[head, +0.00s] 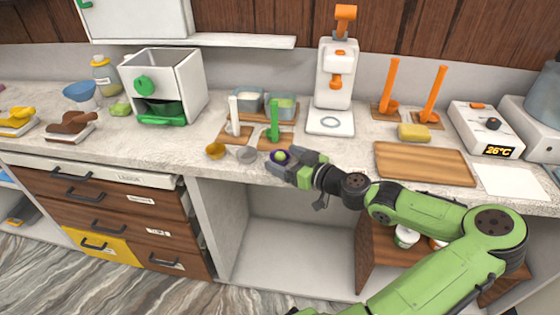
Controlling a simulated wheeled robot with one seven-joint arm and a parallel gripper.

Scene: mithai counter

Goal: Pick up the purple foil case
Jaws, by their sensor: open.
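The purple foil case (280,157) is a small round cup near the front edge of the counter, and something greenish shows in its middle. My gripper (279,163) is open, with its fingers at the purple case. The case appears to lie between or just under the fingertips. I cannot tell whether they touch it. The fingers and the gripper body hide part of the case.
A silver case (246,155) and a gold case (215,151) sit just left of the purple one. Behind stand a green-handled press (274,122) and a white-handled press (234,118). A wooden board (424,164) lies to the right.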

